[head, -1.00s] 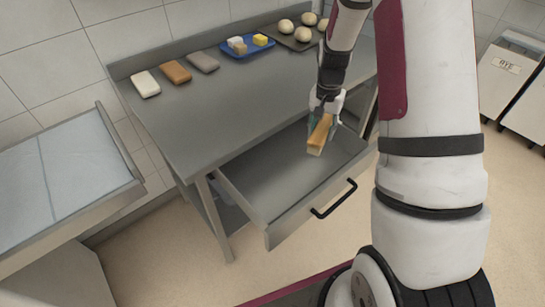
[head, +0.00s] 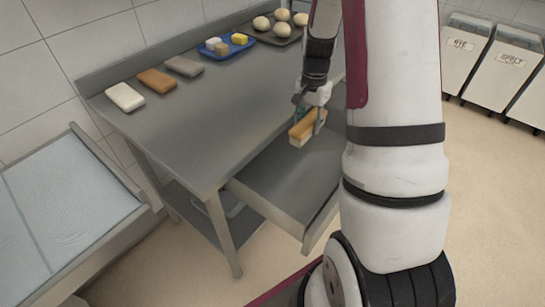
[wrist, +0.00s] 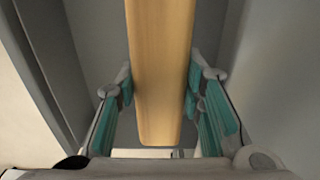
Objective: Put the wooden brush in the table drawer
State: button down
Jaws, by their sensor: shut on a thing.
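The wooden brush (head: 304,131) is a light-brown block held in my gripper (head: 311,119). In the wrist view the brush (wrist: 160,70) runs lengthwise between the two teal-padded fingers (wrist: 163,110), which are shut on it. The table drawer (head: 262,206) is pulled out from the steel table and its visible floor is bare. The brush is above the drawer, near its back and the table edge. I cannot tell the height of the gap. My arm hides the drawer's right part and handle.
On the steel table (head: 215,120) lie white (head: 125,97), orange-brown (head: 157,80) and grey (head: 184,66) blocks, a blue tray (head: 245,47) and a dark tray of dough balls (head: 279,40). A steel-framed unit (head: 140,211) stands left. Bins (head: 463,50) stand back right.

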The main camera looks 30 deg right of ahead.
jog(key=f, duration=0.6)
jog(key=shift+a+f, duration=0.2)
jog(key=shift+f, duration=0.05)
jog(key=shift+w+f, duration=0.1)
jog(key=shift+f, duration=1.95)
jog(key=shift+f, duration=0.15)
jog(key=c, duration=1.1)
grip_release()
